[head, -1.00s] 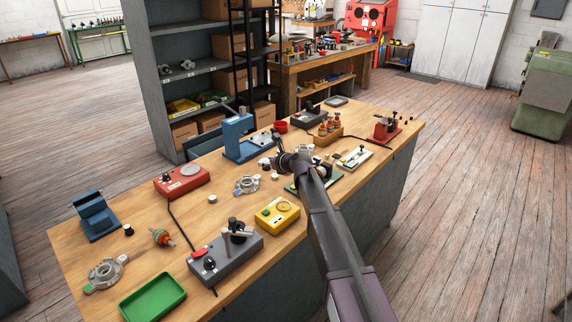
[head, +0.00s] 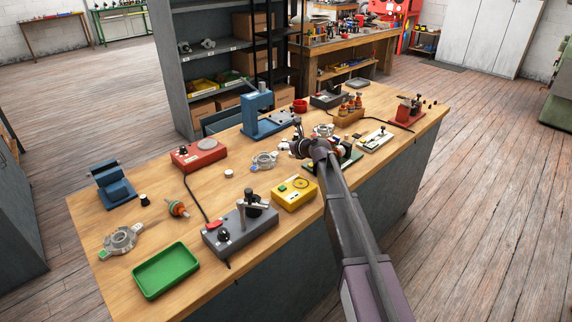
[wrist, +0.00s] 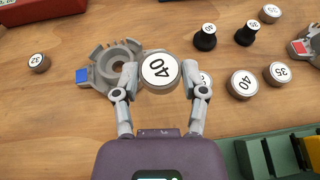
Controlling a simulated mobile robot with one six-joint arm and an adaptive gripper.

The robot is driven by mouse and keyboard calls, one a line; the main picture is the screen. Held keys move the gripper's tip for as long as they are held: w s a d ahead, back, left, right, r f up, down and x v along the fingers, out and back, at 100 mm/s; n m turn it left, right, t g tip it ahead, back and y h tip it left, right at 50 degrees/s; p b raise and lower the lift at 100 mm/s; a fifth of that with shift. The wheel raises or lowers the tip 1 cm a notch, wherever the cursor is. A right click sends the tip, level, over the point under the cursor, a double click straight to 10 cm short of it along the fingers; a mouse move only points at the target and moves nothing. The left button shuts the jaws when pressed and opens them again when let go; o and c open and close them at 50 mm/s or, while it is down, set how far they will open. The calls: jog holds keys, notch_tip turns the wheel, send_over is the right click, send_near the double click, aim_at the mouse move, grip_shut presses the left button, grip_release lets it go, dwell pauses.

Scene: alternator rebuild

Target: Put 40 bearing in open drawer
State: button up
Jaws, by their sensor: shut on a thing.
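A silver bearing marked 40 (wrist: 160,72) is held between the two fingers of my gripper (wrist: 163,84) in the wrist view, label up. In the head view my gripper (head: 301,142) is over the right-middle part of the bench, where the held bearing is too small to make out clearly. A second bearing marked 40 (wrist: 242,84) lies on the wood to the right. An open blue-grey drawer (head: 221,121) seems to stick out from the far side of the bench, left of the blue press; its inside is mostly hidden.
Bearings marked 35 (wrist: 278,74) and 32 (wrist: 39,63) lie nearby. A grey housing with a blue tag (wrist: 110,66) sits beside the held bearing. The blue press (head: 265,116) stands near the drawer. A green tray (head: 166,270) is at the front left.

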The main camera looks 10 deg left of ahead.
aim_at(287, 164)
jog(key=shift+f+b, duration=0.85)
jog(key=shift+f, duration=0.4)
jog(key=shift+f+b, duration=1.85)
jog(key=shift+b, duration=0.05)
jog(key=shift+f, duration=0.1)
jog(key=o, duration=1.2)
jog(key=shift+s+d+r, duration=0.15)
jog(key=shift+r, duration=0.1)
jog(key=p+v, duration=0.4)
jog(key=v, duration=0.7)
jog(key=shift+s+d+r+p, duration=0.15)
jog(key=shift+s+d+p, duration=0.05)
jog(key=shift+p, duration=0.15)
